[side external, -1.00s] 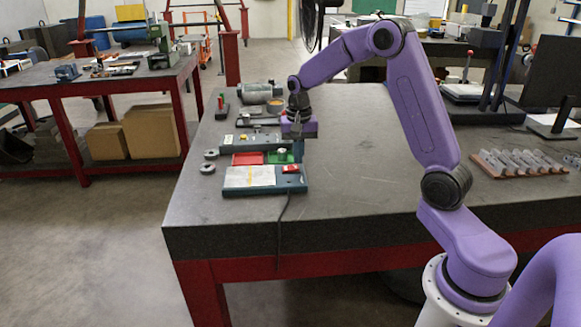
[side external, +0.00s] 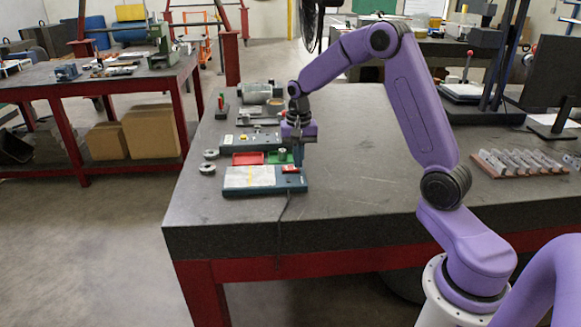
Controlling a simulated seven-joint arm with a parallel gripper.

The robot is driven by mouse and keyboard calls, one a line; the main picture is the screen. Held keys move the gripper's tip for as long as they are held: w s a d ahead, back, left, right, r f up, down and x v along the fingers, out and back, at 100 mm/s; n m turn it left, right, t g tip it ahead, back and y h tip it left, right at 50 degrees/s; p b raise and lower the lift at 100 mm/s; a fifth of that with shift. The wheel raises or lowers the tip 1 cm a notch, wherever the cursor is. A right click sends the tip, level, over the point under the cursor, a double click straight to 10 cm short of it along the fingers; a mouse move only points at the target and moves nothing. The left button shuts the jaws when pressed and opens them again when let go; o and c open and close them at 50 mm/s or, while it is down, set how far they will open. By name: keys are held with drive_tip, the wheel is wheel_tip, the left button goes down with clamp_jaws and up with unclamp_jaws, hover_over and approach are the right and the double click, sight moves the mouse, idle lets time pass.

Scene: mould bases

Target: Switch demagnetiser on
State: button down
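The demagnetiser (side external: 250,179) is a flat unit with a pale top plate and a dark blue-green body at the near left of the dark table. A red switch (side external: 290,169) sits on its right end, and a cable runs from it over the table's front edge. Its switch position is too small to read. My gripper (side external: 297,160) points down just above and behind the red switch, by the demagnetiser's right end. Whether it touches anything cannot be told. The fingers are small and dark, and their opening cannot be made out.
Behind the demagnetiser are a red tray (side external: 247,158), a green tray (side external: 272,157) with a small metal part at it, and a second blue-green unit (side external: 240,141). Metal rings (side external: 208,168) lie at the left. The table's middle (side external: 350,160) is clear. A wooden rack (side external: 520,163) stands at right.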

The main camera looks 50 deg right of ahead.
drive_tip(key=shift+r, duration=3.45)
drive_tip(key=shift+a, duration=0.1)
drive_tip(key=s+a+r+n, duration=0.1)
drive_tip(key=s+a+n, duration=0.9)
drive_tip(key=s+a, duration=0.5)
drive_tip(key=s+a+f+n, duration=0.2)
drive_tip(key=s+n, duration=0.9)
drive_tip(key=s, duration=0.7)
drive_tip(key=shift+s+f+n, duration=0.15)
drive_tip(key=shift+s+n, duration=0.1)
drive_tip(key=shift+n, duration=0.05)
